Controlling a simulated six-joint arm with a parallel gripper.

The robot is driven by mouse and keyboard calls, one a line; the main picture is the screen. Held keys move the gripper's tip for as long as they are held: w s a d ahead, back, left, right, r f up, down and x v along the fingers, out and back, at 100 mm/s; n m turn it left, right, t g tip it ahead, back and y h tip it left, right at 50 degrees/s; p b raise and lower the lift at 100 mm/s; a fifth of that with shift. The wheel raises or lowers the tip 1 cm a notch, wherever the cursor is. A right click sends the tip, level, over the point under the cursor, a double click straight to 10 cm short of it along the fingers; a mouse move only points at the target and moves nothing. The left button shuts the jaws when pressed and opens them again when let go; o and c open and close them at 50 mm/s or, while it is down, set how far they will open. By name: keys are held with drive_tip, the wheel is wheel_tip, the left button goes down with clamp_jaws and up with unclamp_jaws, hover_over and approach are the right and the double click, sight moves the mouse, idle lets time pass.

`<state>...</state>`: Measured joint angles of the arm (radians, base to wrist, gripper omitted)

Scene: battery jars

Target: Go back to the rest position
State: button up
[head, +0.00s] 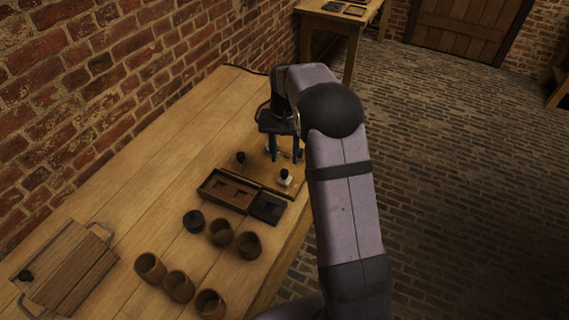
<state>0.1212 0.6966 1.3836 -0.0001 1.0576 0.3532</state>
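My gripper (284,157) points down over the far part of the wooden table (150,190). Its two blue fingers are apart, with nothing clearly seen between them. A small white piece with a black top (284,178) stands just in front of the fingers. A small dark piece (241,158) stands to their left. Some pale bits behind the fingers are partly hidden and too small to make out. Several brown jars (221,233) stand open at the near part of the table, beside a dark round piece (194,221).
A brown wooden tray (205,188) and a dark box (268,207) lie nearer than my gripper. A slatted wooden case (72,268) with handles is at the near left. A brick wall (90,90) borders the table's left. The table's left middle is clear.

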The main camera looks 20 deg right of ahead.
drive_tip(key=shift+r, duration=0.65)
drive_tip(key=shift+w+d+f+n+t, duration=0.1)
drive_tip(key=shift+w+f+n+t, duration=0.4)
drive_tip(key=shift+n, duration=0.4)
drive_tip(key=shift+n+g, duration=0.5)
drive_tip(key=shift+g, duration=0.2)
drive_tip(key=s+f, duration=0.5)
drive_tip(key=shift+a, duration=0.3)
drive_tip(key=shift+n+g, duration=0.4)
drive_tip(key=shift+g, duration=0.1)
drive_tip(key=s, duration=0.2)
drive_tip(key=s+f, duration=0.1)
drive_tip(key=s, duration=0.1)
drive_tip(key=s+a+f, duration=0.1)
drive_tip(key=s, duration=0.2)
drive_tip(key=shift+f, duration=0.2)
drive_tip(key=s+a+r+n, duration=0.1)
drive_tip(key=s+a, duration=0.1)
drive_tip(key=s, duration=0.7)
drive_tip(key=s+a+r, duration=0.1)
drive_tip(key=s+r, duration=0.1)
drive_tip(key=s, duration=0.6)
drive_tip(key=shift+n+t, duration=0.4)
drive_tip(key=shift+t, duration=0.3)
drive_tip(key=r, duration=0.1)
drive_tip(key=a+r, duration=0.1)
drive_tip(key=r, duration=0.2)
drive_tip(key=shift+w+a+r, duration=0.15)
drive_tip(key=shift+w+a, duration=0.05)
drive_tip(key=shift+a, duration=0.1)
